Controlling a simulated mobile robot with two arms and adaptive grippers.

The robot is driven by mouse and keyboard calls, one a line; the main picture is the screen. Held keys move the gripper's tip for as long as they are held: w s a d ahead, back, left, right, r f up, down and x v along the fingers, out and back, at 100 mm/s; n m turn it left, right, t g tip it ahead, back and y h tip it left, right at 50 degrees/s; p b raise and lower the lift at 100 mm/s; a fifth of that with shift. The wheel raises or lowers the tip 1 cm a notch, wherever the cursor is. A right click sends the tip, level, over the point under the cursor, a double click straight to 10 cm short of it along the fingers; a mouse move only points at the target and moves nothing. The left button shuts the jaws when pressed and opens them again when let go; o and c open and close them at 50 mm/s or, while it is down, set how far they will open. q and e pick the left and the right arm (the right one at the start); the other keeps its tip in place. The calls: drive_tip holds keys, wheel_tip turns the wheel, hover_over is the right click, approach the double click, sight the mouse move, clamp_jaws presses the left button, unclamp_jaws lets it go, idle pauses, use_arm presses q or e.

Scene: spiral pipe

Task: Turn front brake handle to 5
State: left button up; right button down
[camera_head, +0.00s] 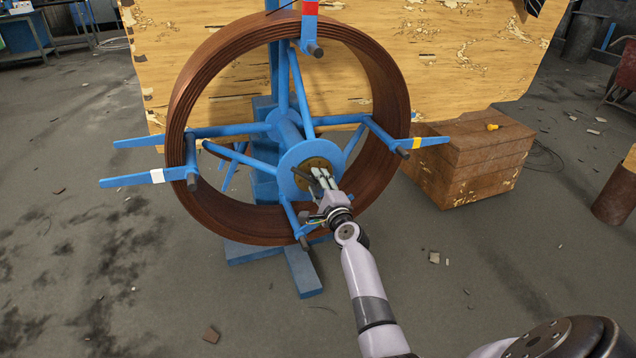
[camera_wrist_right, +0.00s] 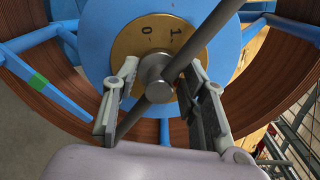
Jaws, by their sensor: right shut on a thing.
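The front brake handle (camera_wrist_right: 185,60) is a grey metal bar through a round hub, set on a brass dial at the centre of a blue disc. In the wrist view the bar slants from upper right to lower left. The brass dial (camera_wrist_right: 140,42) shows a 0 and a 1 above the hub, both turned sideways; other numbers are hidden. My right gripper (camera_wrist_right: 162,85) is shut on the handle, its fingers on either side of the hub. In the head view the right gripper (camera_head: 322,184) covers most of the handle. My left gripper is out of view.
The blue reel carries a large brown pipe coil (camera_head: 395,85) around the dial. Blue arms with white, yellow and red marks stick out past the coil. A wooden crate (camera_head: 465,165) stands to the right, and a large wooden panel (camera_head: 480,50) stands behind. The foreground floor is mostly clear.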

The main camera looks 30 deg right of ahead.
drive_tip(key=m, duration=0.4)
drive_tip(key=shift+d+r+p, duration=0.1)
drive_tip(key=shift+r+p, duration=0.25)
drive_tip(key=shift+p, duration=0.05)
drive_tip(key=m+p, duration=0.1)
drive_tip(key=m, duration=0.3)
drive_tip(key=shift+d, duration=0.1)
use_arm(q)
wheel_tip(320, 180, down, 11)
drive_tip(key=p, duration=0.1)
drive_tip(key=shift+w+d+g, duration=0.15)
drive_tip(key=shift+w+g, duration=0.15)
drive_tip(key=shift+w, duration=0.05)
use_arm(e)
drive_tip(key=shift+d+m, duration=0.1)
drive_tip(key=shift+m, duration=1.8)
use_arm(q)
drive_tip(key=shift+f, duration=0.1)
use_arm(e)
drive_tip(key=c, duration=1.3)
unclamp_jaws()
drive_tip(key=shift+f, duration=0.1)
drive_tip(key=shift+s, duration=0.1)
